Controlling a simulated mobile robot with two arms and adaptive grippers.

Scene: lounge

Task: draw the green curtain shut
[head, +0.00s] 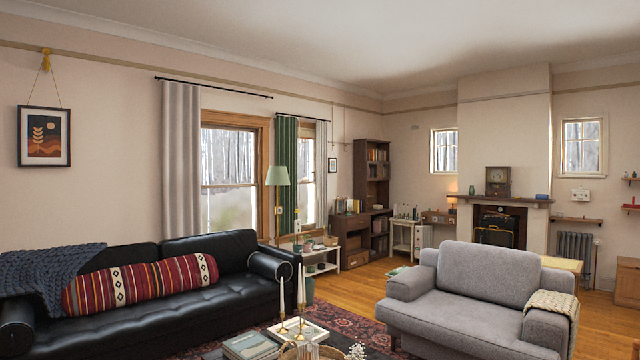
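The green curtain (287,165) hangs in the head view at the left side of the second window (307,175). It is bunched into a narrow strip, and much of that window's glass is uncovered to its right. A dark rod (303,119) runs above it. A green-shaded lamp (277,178) stands in front of part of the curtain's left edge. The curtain's lower end is partly hidden behind things on a low white shelf. Neither of my grippers is in the view.
A black sofa (150,304) stands at the left below a grey curtain (181,160) and the first window. A grey armchair (470,290) is at the right. A low table with candlesticks (282,305) is in front. Wooden floor (370,280) shows between the armchair and the white shelf (322,264).

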